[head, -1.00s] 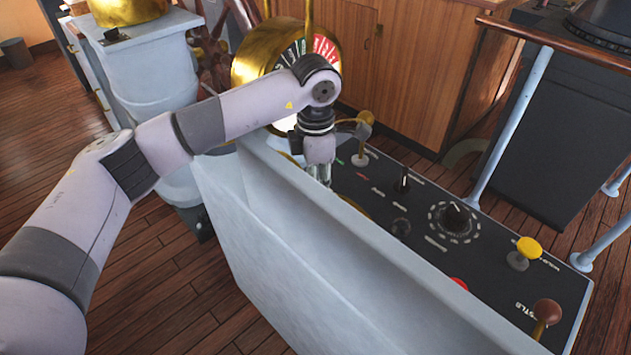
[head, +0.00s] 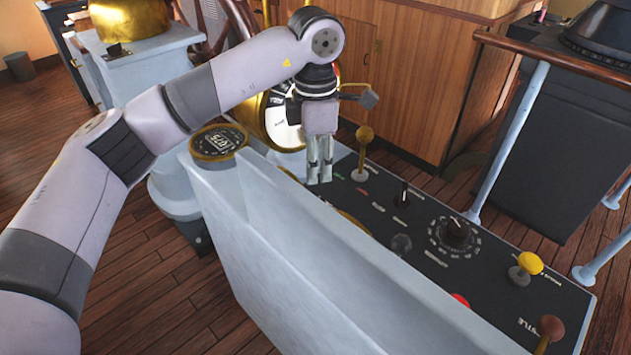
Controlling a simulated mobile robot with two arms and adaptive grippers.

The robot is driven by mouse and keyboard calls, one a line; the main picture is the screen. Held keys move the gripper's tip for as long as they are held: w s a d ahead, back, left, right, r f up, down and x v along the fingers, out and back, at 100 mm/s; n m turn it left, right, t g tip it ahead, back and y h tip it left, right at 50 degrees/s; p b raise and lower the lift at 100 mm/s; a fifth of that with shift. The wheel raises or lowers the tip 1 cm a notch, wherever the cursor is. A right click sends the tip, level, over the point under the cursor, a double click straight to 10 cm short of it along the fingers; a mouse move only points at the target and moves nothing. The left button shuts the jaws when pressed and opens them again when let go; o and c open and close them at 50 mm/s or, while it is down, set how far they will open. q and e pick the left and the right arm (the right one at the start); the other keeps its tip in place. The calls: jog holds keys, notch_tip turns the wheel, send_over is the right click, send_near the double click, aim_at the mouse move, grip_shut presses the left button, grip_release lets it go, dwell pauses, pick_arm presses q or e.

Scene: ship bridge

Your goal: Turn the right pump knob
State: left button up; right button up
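The black control panel (head: 370,215) slopes from the centre to the lower right. It carries a small black knob (head: 403,196), a dark grey knob (head: 401,244) and a large black dial knob (head: 456,233) with white markings around it. The labels are too small to read, so I cannot tell which is the right pump knob. My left gripper (head: 320,181) points down over the panel's far left end, left of these knobs. Its fingers look close together, but their opening is unclear; I see nothing between them. My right gripper is out of view.
Yellow (head: 529,263) and brown (head: 551,327) knobs stand at the panel's right. The console's raised pale wall (head: 330,285) runs along the near side. A railing (head: 510,135) stands behind the panel.

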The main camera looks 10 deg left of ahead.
pick_arm(q)
notch_tip(320, 180, up, 2)
jog(key=shift+r, duration=0.25)
